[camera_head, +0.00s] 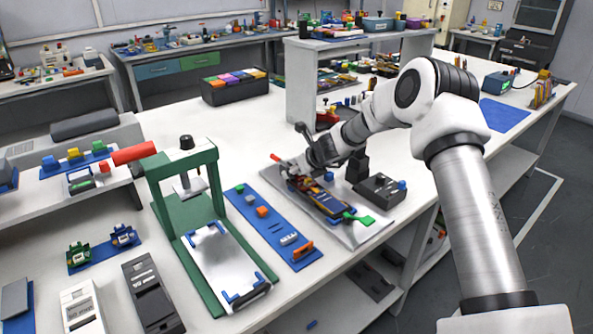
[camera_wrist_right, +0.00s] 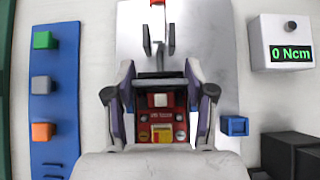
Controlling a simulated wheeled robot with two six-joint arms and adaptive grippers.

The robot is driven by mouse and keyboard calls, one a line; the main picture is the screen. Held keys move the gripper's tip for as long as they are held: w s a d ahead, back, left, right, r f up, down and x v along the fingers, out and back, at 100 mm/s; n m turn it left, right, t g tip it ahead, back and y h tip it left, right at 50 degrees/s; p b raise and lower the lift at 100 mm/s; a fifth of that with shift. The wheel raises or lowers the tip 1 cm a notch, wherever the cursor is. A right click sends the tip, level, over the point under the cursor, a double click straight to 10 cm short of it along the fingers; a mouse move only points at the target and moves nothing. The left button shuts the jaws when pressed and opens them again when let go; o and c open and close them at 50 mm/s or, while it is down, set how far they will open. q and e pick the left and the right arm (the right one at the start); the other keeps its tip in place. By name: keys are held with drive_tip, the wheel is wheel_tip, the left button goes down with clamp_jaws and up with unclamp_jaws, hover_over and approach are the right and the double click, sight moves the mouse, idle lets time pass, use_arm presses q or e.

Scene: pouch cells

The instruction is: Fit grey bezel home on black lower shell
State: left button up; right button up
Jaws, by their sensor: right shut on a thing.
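My right gripper (camera_head: 303,172) (camera_wrist_right: 162,115) is over the far end of a long dark lower shell (camera_head: 334,204) on a pale grey plate (camera_head: 360,233). In the right wrist view its fingers stand either side of a dark grey frame, seemingly the grey bezel (camera_wrist_right: 160,78), and are shut on it. Inside the frame a red panel with a yellow label (camera_wrist_right: 162,133) shows. The gripper and wrist hide much of the bezel and shell, so I cannot tell whether they touch or how they line up. My left gripper is not in view.
A red-tipped part (camera_head: 279,157) is at the plate's far end and a green one (camera_head: 359,218) at its near end. A black box (camera_head: 380,189) and a display reading 0 Ncm (camera_wrist_right: 292,53) stand close by. A blue strip with blocks (camera_head: 271,229) and a green press frame (camera_head: 160,195) stand left.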

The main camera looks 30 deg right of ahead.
drive_tip(key=shift+f, duration=0.2)
drive_tip(key=o, duration=0.8)
drive_tip(key=shift+o, duration=0.2)
drive_tip(key=shift+r, duration=0.1)
drive_tip(key=v, duration=0.5)
drive_tip(key=shift+s+r, duration=0.1)
drive_tip(key=s, duration=0.7)
drive_tip(key=s+d, duration=0.1)
drive_tip(key=s, duration=0.3)
drive_tip(key=shift+s, duration=0.4)
